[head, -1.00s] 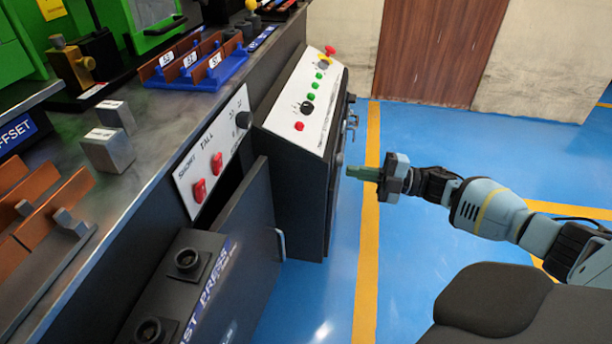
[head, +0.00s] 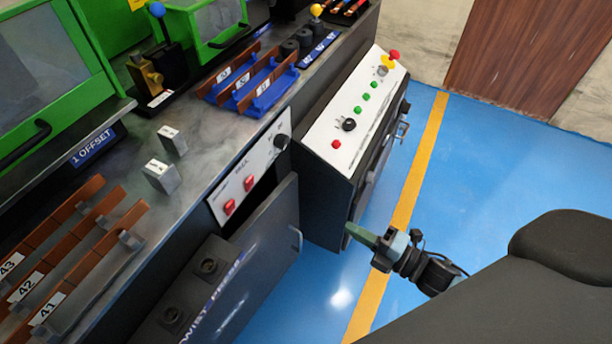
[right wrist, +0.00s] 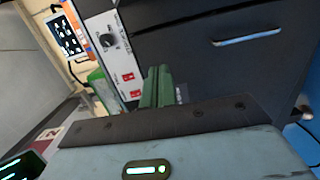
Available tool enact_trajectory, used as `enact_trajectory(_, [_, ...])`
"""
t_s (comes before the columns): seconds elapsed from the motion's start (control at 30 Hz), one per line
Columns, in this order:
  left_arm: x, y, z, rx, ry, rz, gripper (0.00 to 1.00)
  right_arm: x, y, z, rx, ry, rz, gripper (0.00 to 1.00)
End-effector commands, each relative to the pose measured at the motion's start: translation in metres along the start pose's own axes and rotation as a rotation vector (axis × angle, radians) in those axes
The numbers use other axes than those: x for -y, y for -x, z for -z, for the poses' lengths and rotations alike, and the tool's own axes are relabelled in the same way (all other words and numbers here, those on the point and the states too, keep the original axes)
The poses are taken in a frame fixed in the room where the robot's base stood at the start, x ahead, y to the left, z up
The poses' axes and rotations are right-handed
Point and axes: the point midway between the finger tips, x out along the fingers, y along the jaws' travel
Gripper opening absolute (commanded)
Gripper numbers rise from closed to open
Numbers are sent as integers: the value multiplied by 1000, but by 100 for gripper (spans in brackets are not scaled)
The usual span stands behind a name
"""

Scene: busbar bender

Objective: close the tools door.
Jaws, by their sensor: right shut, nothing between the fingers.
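A dark grey door (head: 262,245) with a pale bar handle (head: 297,240) stands swung out from the bench below the panel with red switches; I read no tools label on it. In the right wrist view, a dark panel (right wrist: 215,65) with a pale bar handle (right wrist: 247,37) appears ahead, to the right of the fingers. My right gripper (head: 360,235) is shut and empty, with green fingers pointing left. It is right of the door, near the lower front of the control cabinet; its fingers (right wrist: 157,85) show no clear contact. My left gripper is not in view.
The control cabinet (head: 335,155) with coloured buttons stands just beyond the door. A black unit with round sockets (head: 190,290) is at the near side of the door. The bench (head: 200,175) carries blocks and racks. Blue floor (head: 460,180) is clear to the right.

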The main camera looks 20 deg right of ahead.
Motion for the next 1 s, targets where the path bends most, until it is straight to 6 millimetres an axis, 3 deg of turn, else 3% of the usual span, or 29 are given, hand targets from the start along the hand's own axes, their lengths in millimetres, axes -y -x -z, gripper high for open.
enact_trajectory(0.13, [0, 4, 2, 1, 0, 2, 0, -6, 2, 12, -1, 30, -1, 0])
enact_trajectory(0.43, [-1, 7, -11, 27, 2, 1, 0, -5, -9, 12, -1, 31, -2, 0])
enact_trajectory(1.0, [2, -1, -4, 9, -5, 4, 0, -5, -109, 11, -2, 30, -2, 0])
